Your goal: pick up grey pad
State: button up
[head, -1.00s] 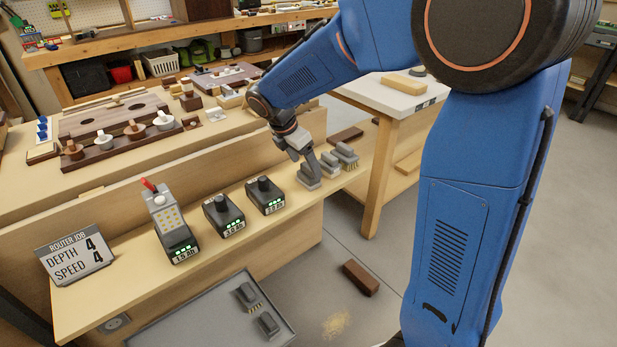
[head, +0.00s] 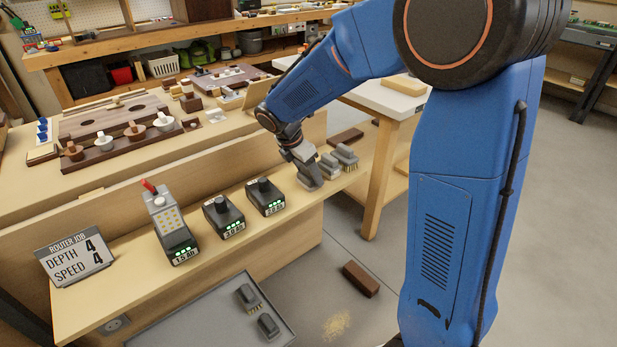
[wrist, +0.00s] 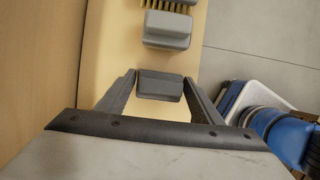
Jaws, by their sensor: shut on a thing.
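The grey pad (wrist: 160,86) is a small grey block, seen between the two fingertips of my gripper (wrist: 159,84) in the wrist view. In the head view my gripper (head: 306,170) points down at the right part of the narrow wooden shelf (head: 130,262), closed on the pad, which is mostly hidden there. I cannot tell whether the pad touches the shelf. Another grey block (wrist: 167,30) lies just beyond it in the wrist view, apart from my fingers.
Grey pieces with bristles (head: 345,155) stand at the shelf's right end. Battery packs (head: 266,197) and a sign (head: 75,258) are to the left. A grey tray (head: 190,308) below holds two grey pieces. A brown block (head: 361,279) lies on the floor.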

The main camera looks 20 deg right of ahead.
jog(key=shift+s+d+r, duration=0.1)
jog(key=shift+s+r, duration=0.1)
jog(key=shift+r, duration=0.35)
notch_tip(320, 180, up, 6)
jog(key=shift+f, duration=0.1)
jog(key=s+d, duration=0.3)
jog(key=s, duration=0.6)
jog(key=s+d, duration=0.4)
jog(key=s, duration=0.5)
jog(key=shift+d, duration=0.25)
